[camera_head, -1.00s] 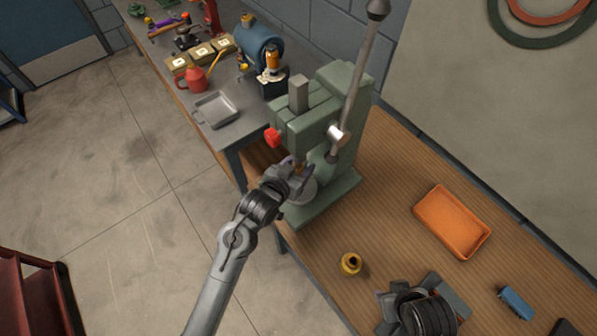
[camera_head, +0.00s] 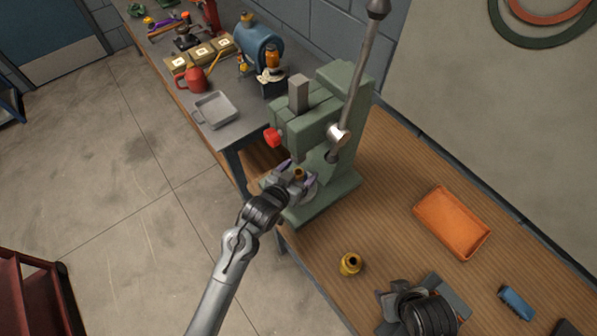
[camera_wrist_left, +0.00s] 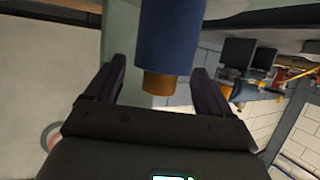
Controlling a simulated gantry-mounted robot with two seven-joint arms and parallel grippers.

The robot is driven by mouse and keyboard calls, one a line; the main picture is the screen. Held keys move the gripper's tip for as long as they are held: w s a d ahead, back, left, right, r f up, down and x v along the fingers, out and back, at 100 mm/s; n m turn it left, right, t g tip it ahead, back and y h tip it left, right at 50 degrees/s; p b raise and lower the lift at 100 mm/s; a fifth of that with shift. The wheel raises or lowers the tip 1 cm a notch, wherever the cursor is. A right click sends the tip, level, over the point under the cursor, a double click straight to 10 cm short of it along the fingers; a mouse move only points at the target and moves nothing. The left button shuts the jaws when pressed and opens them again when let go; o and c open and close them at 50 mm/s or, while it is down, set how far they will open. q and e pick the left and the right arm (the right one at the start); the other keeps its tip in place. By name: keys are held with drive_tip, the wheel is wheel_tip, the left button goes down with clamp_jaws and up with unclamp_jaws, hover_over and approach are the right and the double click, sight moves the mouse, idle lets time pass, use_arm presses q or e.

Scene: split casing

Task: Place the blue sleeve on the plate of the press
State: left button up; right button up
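The blue sleeve (camera_wrist_left: 168,38) shows in the left wrist view between the fingers of my left gripper (camera_wrist_left: 155,88). A brass piece (camera_wrist_left: 157,83) sticks out of its end. In the head view the brass top (camera_head: 298,174) shows over the plate (camera_head: 308,192) of the green press (camera_head: 325,125), and the sleeve appears to stand there; its blue body is mostly hidden. My left gripper (camera_head: 297,173) is open, its fingers either side of the sleeve with a gap at the left finger. My right gripper (camera_head: 392,303) is low in the head view; its fingertips are unclear.
A brass bushing (camera_head: 350,264) stands on the wooden bench near its front edge. An orange tray (camera_head: 452,222) and a small blue object (camera_head: 516,302) lie to the right. The press lever (camera_head: 355,80) rises over the press. The bench between press and tray is clear.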

use_arm(q)
drive_tip(key=shift+r, duration=0.1)
drive_tip(key=shift+s+a+r, duration=0.25)
drive_tip(key=shift+s, duration=0.15)
drive_tip(key=p+v, duration=0.1)
drive_tip(key=v, duration=1)
drive_tip(key=s+a+f+n+g+y, duration=0.2)
drive_tip(key=s+a+f+g+y, duration=0.1)
drive_tip(key=s+a, duration=0.5)
drive_tip(key=s+a+f+n+g+y, duration=0.2)
drive_tip(key=s+a+g, duration=0.3)
drive_tip(key=s, duration=0.9)
drive_tip(key=a+f+y, duration=0.1)
drive_tip(key=a, duration=0.2)
drive_tip(key=shift+a+f+y, duration=0.15)
drive_tip(key=shift+f+y, duration=0.1)
drive_tip(key=shift+y, duration=0.05)
drive_tip(key=shift+s+r, duration=0.1)
drive_tip(key=shift+s, duration=0.05)
wheel_tip(320, 180, up, 22)
drive_tip(key=p, duration=2.2)
drive_tip(key=shift+r+p, duration=0.2)
drive_tip(key=shift+p, duration=0.15)
